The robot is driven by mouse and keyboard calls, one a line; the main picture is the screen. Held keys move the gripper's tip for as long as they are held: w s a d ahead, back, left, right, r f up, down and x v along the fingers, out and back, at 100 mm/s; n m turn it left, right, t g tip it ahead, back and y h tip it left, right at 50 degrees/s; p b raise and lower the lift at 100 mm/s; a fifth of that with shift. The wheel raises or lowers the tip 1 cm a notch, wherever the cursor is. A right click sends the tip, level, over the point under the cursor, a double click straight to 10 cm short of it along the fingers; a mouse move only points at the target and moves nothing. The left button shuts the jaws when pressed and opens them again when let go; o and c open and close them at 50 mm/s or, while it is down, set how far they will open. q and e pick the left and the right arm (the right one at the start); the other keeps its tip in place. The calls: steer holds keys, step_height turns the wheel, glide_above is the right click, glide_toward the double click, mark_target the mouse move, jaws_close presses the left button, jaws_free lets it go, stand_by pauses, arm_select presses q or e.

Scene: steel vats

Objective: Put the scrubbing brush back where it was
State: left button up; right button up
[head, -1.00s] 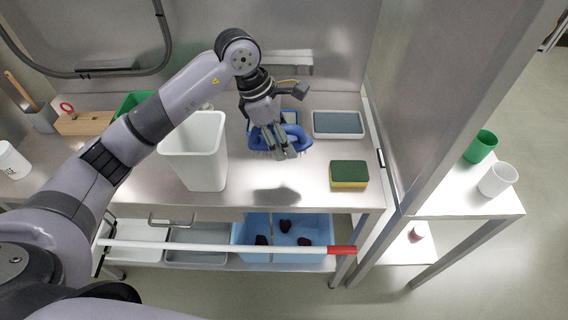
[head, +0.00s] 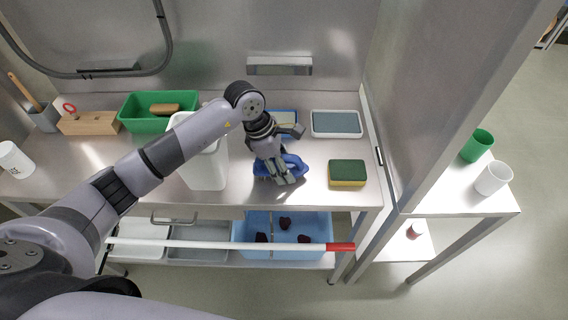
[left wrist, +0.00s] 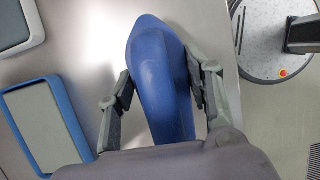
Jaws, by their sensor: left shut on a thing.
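The blue scrubbing brush (head: 294,163) is low over the steel bench top, near its front edge, between a white bin and a sponge. I cannot tell whether it touches the bench. My left gripper (head: 286,181) is shut on it from above and hides part of it. In the left wrist view the smooth blue back of the brush (left wrist: 158,70) sits between the two fingers of the gripper (left wrist: 160,90). A blue-rimmed tray (head: 297,117) lies behind the gripper, partly hidden; its rim also shows in the left wrist view (left wrist: 68,108). My right gripper is not in view.
The white bin (head: 207,170) stands left of the brush, and the green-and-yellow sponge (head: 347,173) lies to its right. A white-rimmed tray (head: 337,135) lies behind the sponge. A green crate (head: 130,125) is at the back left. A steel partition (head: 425,90) rises at the right.

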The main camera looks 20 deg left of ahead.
arm_select(q)
steer(key=shift+f, duration=0.2)
steer(key=o, duration=0.6)
steer(key=shift+r, duration=0.1)
steer(key=o, duration=0.4)
steer(key=shift+r, duration=0.15)
steer(key=b+v, duration=0.1)
steer(key=v, duration=1.1)
steer(key=shift+b, duration=0.4)
